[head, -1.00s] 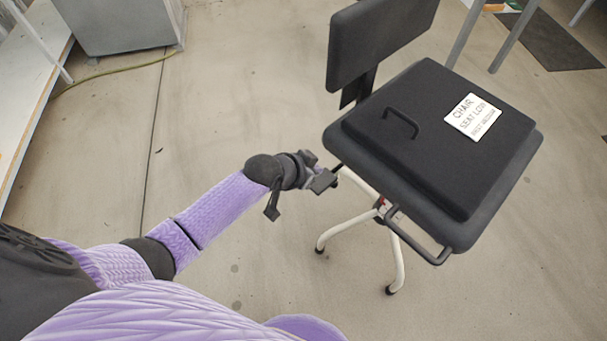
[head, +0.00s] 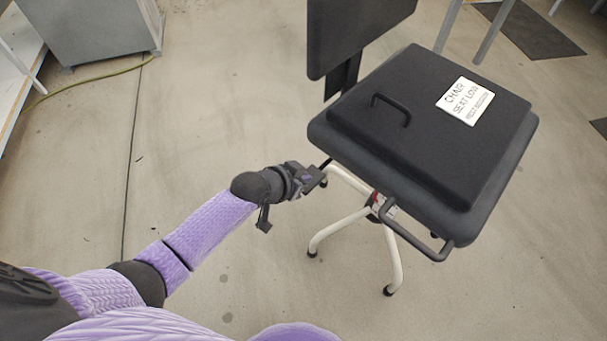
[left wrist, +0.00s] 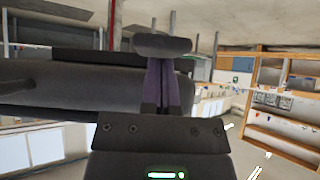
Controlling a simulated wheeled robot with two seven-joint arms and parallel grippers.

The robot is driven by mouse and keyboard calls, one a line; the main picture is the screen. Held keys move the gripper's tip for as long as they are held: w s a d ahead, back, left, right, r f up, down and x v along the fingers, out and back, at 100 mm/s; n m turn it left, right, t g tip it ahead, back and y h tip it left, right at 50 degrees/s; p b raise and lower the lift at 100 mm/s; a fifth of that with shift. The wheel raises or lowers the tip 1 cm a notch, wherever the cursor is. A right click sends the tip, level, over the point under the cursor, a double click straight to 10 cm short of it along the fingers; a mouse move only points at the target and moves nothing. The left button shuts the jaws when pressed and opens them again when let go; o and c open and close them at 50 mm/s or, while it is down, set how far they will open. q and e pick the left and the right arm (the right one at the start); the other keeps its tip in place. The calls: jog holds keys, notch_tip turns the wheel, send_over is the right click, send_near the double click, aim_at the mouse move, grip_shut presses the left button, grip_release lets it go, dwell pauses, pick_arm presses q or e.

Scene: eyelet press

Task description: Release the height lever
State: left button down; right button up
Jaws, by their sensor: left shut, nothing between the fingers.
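The office chair has a dark seat (head: 425,190) with a label reading roughly "CHAIR SEAT LOW" and a smaller, hard-to-read line. In the left wrist view the shut fingers (left wrist: 165,85) stand beside the dark seat side (left wrist: 75,88). My right gripper is out of view.
The chair has a backrest (head: 355,35), a white-legged base (head: 395,265) and a black bar loop (head: 418,236) at the seat's front. A handle (head: 393,104) is on the seat pad. A grey cabinet (head: 90,30) stands at upper left. The floor around is mostly clear.

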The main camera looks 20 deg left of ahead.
pick_arm(q)
notch_tip(320, 180, down, 10)
jog(key=w+t+b, duration=0.1)
jog(key=b, duration=0.7)
jog(key=shift+w+d+t+h, duration=0.15)
jog(key=shift+d+t+h, duration=0.15)
jog(key=shift+t+h, duration=0.1)
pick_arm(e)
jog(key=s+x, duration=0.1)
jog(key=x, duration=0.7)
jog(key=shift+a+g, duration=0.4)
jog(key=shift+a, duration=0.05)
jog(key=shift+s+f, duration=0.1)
pick_arm(q)
jog(key=shift+r, duration=0.1)
jog(key=f+p+v, duration=0.1)
jog(key=p+v, duration=0.7)
jog(key=v, duration=0.5)
jog(key=shift+s, duration=0.35)
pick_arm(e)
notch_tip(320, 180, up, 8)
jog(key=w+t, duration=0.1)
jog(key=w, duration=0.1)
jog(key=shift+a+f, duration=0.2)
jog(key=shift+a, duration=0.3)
